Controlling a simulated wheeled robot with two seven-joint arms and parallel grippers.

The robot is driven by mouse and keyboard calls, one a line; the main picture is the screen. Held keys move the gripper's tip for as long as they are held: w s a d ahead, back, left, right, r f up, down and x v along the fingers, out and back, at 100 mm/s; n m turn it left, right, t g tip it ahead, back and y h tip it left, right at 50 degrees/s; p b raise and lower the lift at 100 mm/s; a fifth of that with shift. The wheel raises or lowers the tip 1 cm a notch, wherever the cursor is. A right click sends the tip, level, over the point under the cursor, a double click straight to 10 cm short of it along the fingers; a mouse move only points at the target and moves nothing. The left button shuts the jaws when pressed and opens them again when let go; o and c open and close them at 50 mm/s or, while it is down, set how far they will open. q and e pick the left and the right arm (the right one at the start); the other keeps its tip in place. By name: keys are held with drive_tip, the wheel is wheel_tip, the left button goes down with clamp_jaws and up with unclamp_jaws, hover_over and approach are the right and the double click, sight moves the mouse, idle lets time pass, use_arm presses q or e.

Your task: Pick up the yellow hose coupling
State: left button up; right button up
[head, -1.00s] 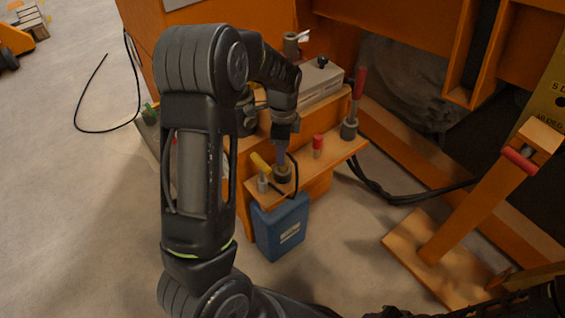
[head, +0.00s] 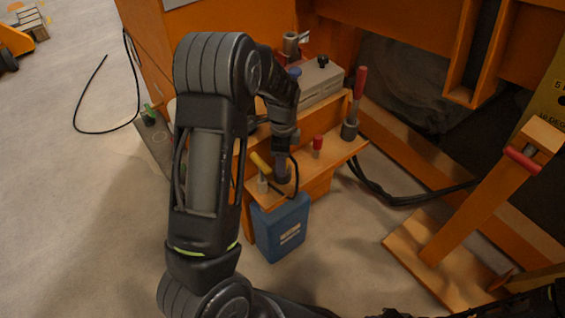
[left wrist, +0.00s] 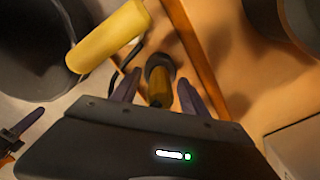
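In the left wrist view a short dark-yellow cylinder (left wrist: 158,84), which looks like the hose coupling, stands in a dark round holder. My left gripper (left wrist: 159,78) is open, one finger on each side of it; I cannot tell whether they touch it. In the head view my left gripper (head: 281,163) points down at the holder (head: 284,177) on the orange shelf (head: 325,160), and hides the coupling. A brighter yellow handle (head: 260,161) tops a grey post beside it and looms large in the wrist view (left wrist: 108,36). My right gripper is not in view.
A red-capped piece (head: 317,143) and a red-handled tool in a grey cup (head: 359,84) stand along the shelf. A grey box (head: 320,82) lies behind. A blue container (head: 282,230) is below the front edge. A black hose (left wrist: 125,68) loops close by the left finger.

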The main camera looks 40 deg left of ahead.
use_arm(q)
clamp_jaws()
idle(0.3)
drive_tip(key=shift+r, duration=0.1)
wheel_tip(320, 180, up, 10)
drive_tip(key=shift+f+p, duration=0.1)
drive_tip(key=shift+p, duration=0.9)
drive_tip(key=w+d+r+n, duration=0.3)
drive_tip(key=d+r+n, duration=0.3)
drive_tip(key=d, duration=0.2)
drive_tip(key=w+d+r+n, duration=0.3)
drive_tip(key=d+r+n, duration=0.3)
drive_tip(key=d, duration=0.3)
drive_tip(key=shift+r, duration=0.6)
drive_tip(key=shift+w, duration=0.1)
